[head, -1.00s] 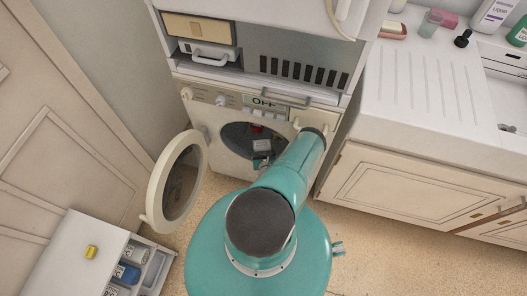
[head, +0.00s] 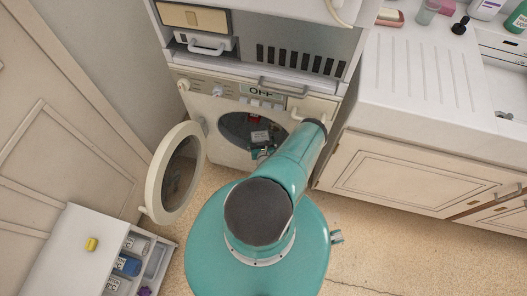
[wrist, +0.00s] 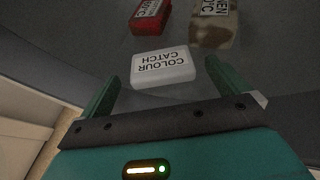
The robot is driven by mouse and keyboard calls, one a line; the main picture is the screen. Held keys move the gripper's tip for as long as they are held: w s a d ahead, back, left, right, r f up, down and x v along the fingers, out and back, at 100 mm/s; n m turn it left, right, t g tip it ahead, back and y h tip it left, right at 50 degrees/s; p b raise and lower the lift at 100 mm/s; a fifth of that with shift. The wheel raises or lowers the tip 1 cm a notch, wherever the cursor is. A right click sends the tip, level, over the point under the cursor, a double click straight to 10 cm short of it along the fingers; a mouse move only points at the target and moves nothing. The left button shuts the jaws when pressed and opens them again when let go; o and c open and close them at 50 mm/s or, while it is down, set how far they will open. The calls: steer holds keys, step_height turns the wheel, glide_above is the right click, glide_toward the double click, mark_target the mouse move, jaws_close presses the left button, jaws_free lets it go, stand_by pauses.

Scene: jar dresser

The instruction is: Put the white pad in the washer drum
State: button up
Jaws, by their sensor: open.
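The white pad (wrist: 165,68), labelled "COLOUR CATCH", lies on a dark grey surface in the wrist view, ahead of the gripper base and between the lines of the two fingers. In the head view the white pad (head: 260,137) shows inside the round opening of the washer drum (head: 235,128). My gripper (head: 263,153) is open at the drum mouth, its green fingers spread either side with gaps to the pad. A red pad (wrist: 150,15) and a brown mottled pad (wrist: 213,22) lie beyond the white one. My arm hides the right of the opening.
The washer's round door (head: 176,173) stands open to the left. A counter and cabinet (head: 410,180) stand close on the right.

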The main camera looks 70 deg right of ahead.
steer(key=v, duration=1.2)
